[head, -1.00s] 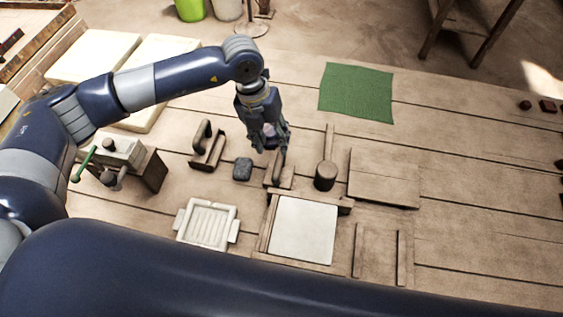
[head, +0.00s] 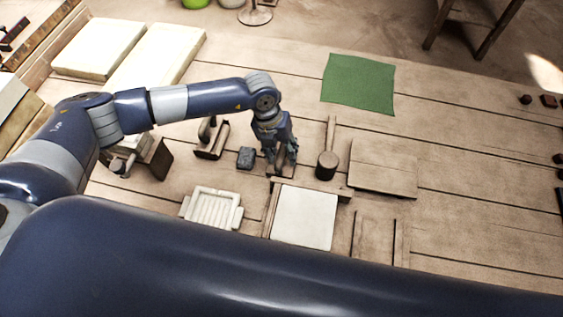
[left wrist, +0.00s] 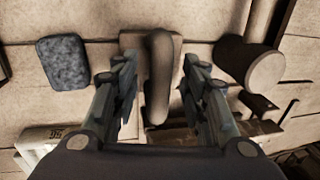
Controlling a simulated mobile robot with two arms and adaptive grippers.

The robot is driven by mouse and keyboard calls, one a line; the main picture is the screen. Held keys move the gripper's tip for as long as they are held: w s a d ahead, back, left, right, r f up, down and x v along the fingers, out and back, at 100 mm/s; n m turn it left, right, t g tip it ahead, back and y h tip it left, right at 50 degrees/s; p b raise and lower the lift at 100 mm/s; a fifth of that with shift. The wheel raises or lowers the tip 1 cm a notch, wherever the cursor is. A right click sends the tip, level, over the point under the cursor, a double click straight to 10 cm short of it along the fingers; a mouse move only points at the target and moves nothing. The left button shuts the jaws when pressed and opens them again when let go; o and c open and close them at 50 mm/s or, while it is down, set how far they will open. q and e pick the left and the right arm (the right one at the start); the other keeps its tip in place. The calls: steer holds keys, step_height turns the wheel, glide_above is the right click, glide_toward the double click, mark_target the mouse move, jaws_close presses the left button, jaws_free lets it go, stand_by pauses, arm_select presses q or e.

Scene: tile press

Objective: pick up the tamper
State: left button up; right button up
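The tamper (head: 283,172), a wooden block with an upright rounded handle, stands on the workbench just behind the tile mould and is partly hidden by my gripper in the head view. In the left wrist view its handle (left wrist: 158,80) rises between my two fingers, with the flat base beneath. My left gripper (left wrist: 160,70) is open, one finger on each side of the handle, with a gap showing on both sides. It also shows in the head view (head: 281,165), pointing down over the tamper. My right gripper is not in view.
A dark grey block (head: 246,158) lies left of the tamper, and a wooden mallet (head: 326,165) lies close on the right. The mould with a white sheet (head: 304,218) is in front.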

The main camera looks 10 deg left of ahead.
arm_select(q)
jaws_close()
steer(key=shift+r, duration=0.1)
